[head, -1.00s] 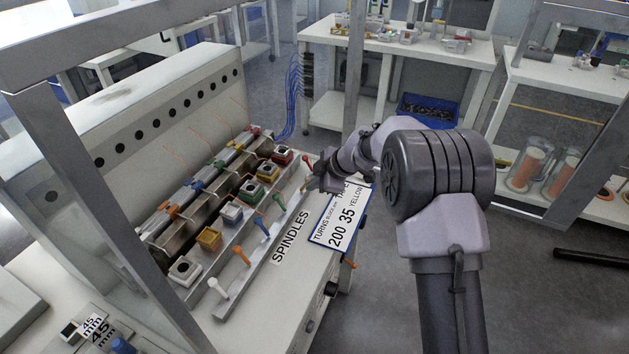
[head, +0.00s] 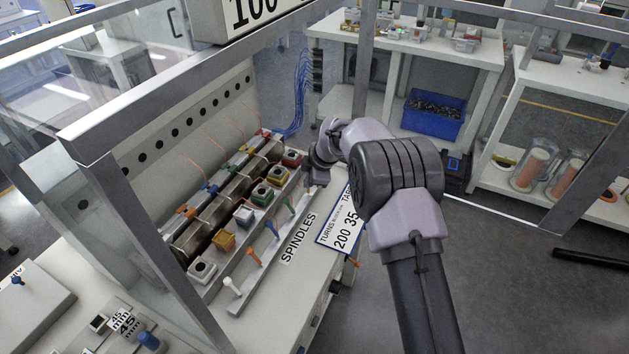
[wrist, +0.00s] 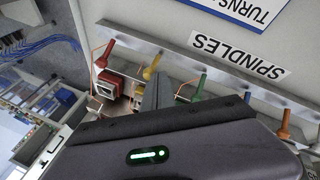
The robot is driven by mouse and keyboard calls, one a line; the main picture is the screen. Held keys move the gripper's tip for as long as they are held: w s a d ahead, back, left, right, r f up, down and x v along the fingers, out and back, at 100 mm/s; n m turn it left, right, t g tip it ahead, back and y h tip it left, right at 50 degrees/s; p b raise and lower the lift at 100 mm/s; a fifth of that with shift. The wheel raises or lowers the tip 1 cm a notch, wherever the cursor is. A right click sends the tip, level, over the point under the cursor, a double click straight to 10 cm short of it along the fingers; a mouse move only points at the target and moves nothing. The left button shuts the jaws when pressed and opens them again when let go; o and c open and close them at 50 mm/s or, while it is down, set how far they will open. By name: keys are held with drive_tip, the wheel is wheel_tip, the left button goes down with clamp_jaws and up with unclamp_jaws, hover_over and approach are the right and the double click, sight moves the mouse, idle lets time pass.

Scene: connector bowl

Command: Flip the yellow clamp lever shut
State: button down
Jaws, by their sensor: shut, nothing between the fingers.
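The yellow lever (wrist: 152,66) stands out from the pale rail in the wrist view, between the red lever (wrist: 104,50) and the green lever (wrist: 190,88). My gripper (wrist: 157,84) is shut and empty. Its dark fingertips are close beside the yellow lever, on its green-lever side; I cannot tell whether they touch. In the head view my gripper (head: 316,180) is over the far end of the lever row and hides the yellow lever there.
A blue lever (head: 271,227), an orange lever (head: 254,256) and a white lever (head: 231,287) stand along the near rail. Coloured blocks, including a yellow block (head: 223,241), sit behind. A SPINDLES label (head: 299,238) lies in front. Grey frame posts stand around the bench.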

drive_tip(key=shift+w+a+f+b, duration=0.1)
drive_tip(key=shift+w+a+b, duration=0.1)
drive_tip(key=shift+a, duration=0.3)
drive_tip(key=shift+w+a+b, duration=0.15)
drive_tip(key=shift+w+a, duration=0.05)
drive_tip(key=shift+a, duration=0.3)
drive_tip(key=shift+s+d, duration=0.1)
drive_tip(key=shift+r, duration=0.25)
drive_tip(key=shift+r+p, duration=0.35)
drive_tip(key=shift+r, duration=0.25)
